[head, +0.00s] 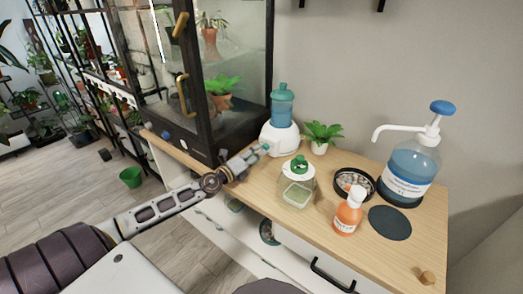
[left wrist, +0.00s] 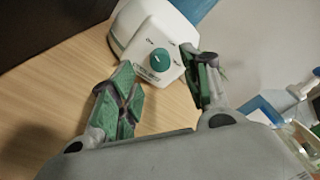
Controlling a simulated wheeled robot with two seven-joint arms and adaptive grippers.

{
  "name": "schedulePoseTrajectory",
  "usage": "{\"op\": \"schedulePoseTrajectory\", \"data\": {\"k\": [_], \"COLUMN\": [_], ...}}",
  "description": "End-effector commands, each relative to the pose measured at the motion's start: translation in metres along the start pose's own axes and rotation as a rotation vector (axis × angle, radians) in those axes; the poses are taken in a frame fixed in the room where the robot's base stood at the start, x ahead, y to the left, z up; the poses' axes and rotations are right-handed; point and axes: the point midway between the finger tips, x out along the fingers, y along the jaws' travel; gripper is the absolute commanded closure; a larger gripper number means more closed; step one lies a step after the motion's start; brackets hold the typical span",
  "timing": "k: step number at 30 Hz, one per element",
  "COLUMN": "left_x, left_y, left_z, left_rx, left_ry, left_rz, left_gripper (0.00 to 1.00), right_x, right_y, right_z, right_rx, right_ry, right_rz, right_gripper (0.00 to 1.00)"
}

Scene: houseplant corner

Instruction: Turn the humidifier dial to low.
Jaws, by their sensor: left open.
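The humidifier (head: 279,137) stands on the wooden cabinet top against the glass case, with a white base and a blue-green tank. Its teal round dial (left wrist: 161,60) faces my left wrist camera; a light pointer mark and small labels show, too small to read surely. My left gripper (head: 263,149) is at the humidifier's front in the head view. In the left wrist view its two green-padded fingers are open, spread to the left and right of the dial, with the dial a little beyond them and nothing held. My right gripper is in neither view.
A glass jar with a green lid (head: 298,184) stands close to my left gripper. A potted plant (head: 321,134), an orange bottle (head: 348,214), a pebble dish (head: 354,183), a dark round mat (head: 390,223) and a blue pump bottle (head: 408,168) stand to the right. The glass case (head: 236,75) is close behind.

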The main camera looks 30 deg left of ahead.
Motion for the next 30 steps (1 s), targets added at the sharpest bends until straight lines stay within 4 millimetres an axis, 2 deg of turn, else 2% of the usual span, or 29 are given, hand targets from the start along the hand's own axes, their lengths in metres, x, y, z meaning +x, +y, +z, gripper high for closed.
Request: {"op": "schedulePoseTrajectory", "data": {"k": [21, 30], "left_x": [0.035, 0.04], "left_y": [0.0, 0.0], "left_z": [0.001, 0.0], "left_rx": [0.002, 0.002], "left_ry": [-0.001, 0.0], "left_rz": [0.0, 0.0], "left_gripper": [0.53, 0.53], "right_x": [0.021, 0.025], "right_y": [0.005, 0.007], "right_z": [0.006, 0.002], "right_rx": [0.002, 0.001], "right_ry": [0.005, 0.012], "right_rz": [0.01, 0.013], "right_gripper": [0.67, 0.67]}}
